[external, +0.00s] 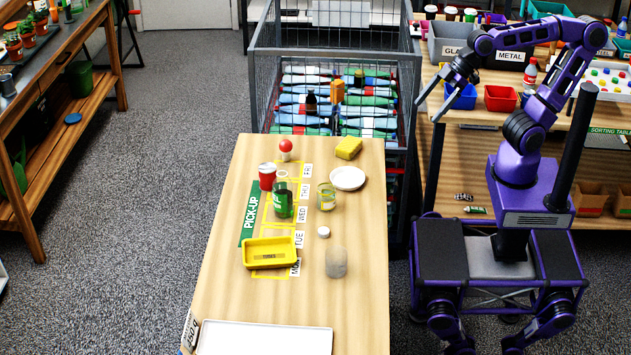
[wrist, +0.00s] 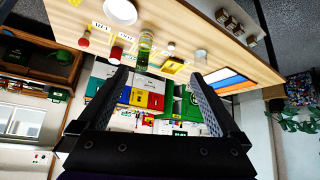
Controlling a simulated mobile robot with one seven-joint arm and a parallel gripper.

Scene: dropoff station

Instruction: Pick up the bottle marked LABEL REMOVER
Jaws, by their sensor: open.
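No marking LABEL REMOVER is readable in either view, so I cannot tell which bottle it is. A small dark bottle (external: 311,104) and an orange bottle (external: 338,92) stand at the wire cage, in front of or among its stacked bottles. A green jar or bottle (external: 284,203) stands on the wooden table (external: 225,290). A small white item with a round red top (external: 286,148) stands at the table's far end. My gripper (external: 430,111) is open and empty, raised right of the cage. Its spread fingers also show in the wrist view (wrist: 158,78), with the table beyond.
The table also holds a red can (external: 267,176), a glass jar (external: 326,197), a clear cup (external: 336,262), a yellow tray (external: 246,254), a white plate (external: 347,178) and a yellow sponge (external: 349,148). The wire cage (external: 256,90) stands behind. Sorting bins (external: 501,98) sit right.

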